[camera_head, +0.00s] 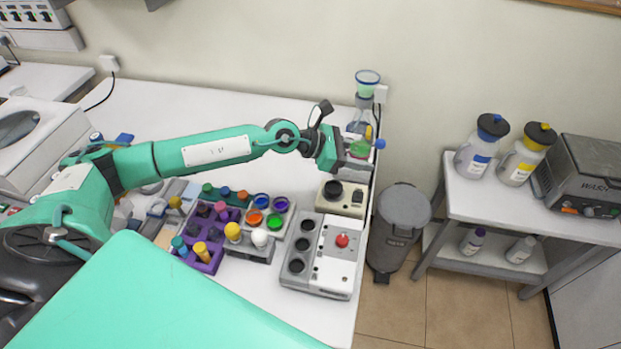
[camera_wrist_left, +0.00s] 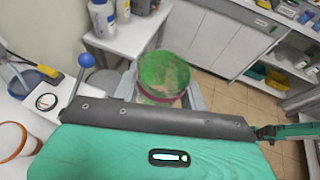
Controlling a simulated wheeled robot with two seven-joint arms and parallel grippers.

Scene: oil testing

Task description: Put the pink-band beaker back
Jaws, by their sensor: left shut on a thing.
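The pink-band beaker (camera_wrist_left: 163,78) shows in the left wrist view with green-tinted walls and a pink band low around it. My left gripper is shut on it. In the head view the left gripper (camera_head: 346,148) holds the beaker (camera_head: 359,149) over the right back part of the white bench, and the gripper partly hides it. The fingertips are not clear there. A rack (camera_head: 284,214) left of the gripper holds several beakers with purple, blue, orange and green tops. My right gripper is not in view.
A blue-rimmed glass vessel (camera_head: 367,78) stands behind. A purple rack (camera_head: 214,262) is at left. A grey bin (camera_head: 403,205) stands beside the bench.

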